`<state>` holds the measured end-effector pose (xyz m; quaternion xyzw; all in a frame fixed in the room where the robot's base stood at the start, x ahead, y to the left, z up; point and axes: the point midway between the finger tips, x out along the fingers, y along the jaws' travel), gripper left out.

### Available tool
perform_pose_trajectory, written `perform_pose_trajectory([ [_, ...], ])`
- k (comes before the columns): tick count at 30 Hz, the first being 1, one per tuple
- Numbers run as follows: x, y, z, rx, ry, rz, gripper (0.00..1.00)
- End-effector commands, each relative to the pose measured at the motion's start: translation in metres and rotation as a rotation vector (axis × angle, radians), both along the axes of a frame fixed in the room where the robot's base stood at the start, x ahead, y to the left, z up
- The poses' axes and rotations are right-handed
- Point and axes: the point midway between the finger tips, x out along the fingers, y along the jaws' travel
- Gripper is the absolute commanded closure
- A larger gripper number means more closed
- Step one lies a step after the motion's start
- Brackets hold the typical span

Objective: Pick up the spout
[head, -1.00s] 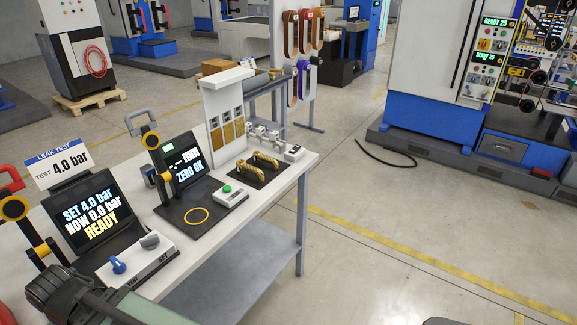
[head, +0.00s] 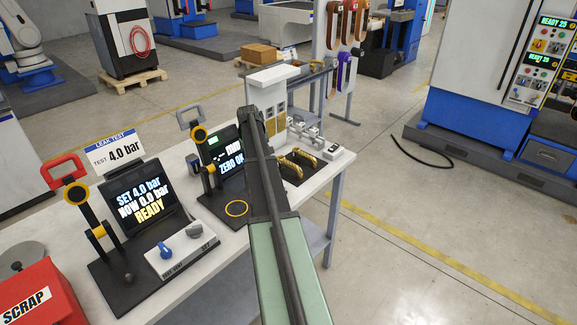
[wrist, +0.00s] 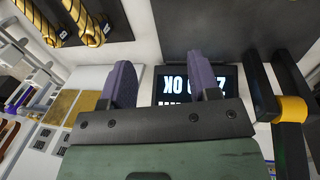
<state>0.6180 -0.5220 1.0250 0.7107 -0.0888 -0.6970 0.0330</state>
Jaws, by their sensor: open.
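Two brass-coloured curved spouts (head: 290,164) lie side by side on a dark tray (head: 296,180) near the right end of the bench. The wrist view shows them as ribbed golden pieces, one a spout (wrist: 40,22) at the upper left edge, cut off by the frame. My gripper (wrist: 163,75) is open and empty, its two purple-grey fingers apart over the tester with the "ZERO OK" screen (wrist: 190,90). The spouts are outside the fingers, off to the upper left. In the head view my arm hides part of that tester, and the fingers cannot be made out.
A leak-test station (head: 145,200) with a red-handled clamp stands at the left of the bench, and a red scrap bin (head: 38,295) is at lower left. A white upright panel (head: 272,78) rises behind the tray. Small grey fittings stand beside it. Open floor lies right of the bench.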

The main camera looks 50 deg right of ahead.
Motion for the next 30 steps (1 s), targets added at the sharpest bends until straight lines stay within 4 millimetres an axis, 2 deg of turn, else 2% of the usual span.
perform_pose_trajectory([
  [1, -0.006, -0.048, 0.0, -0.008, 0.009, -0.013, 0.44],
  [3, -0.02, -0.087, 0.0, -0.015, 0.02, -0.015, 0.44],
  [6, -0.032, -0.112, 0.001, -0.021, 0.028, -0.014, 0.44],
  [11, -0.035, -0.114, -0.005, -0.021, 0.029, -0.013, 0.44],
  [18, -0.035, -0.121, -0.052, -0.021, 0.029, -0.014, 0.44],
  [20, -0.036, -0.122, -0.058, -0.021, 0.029, -0.014, 0.44],
  [25, -0.036, -0.123, -0.058, -0.021, 0.029, -0.014, 0.44],
  [30, -0.038, -0.128, -0.088, -0.021, 0.029, -0.014, 0.44],
])
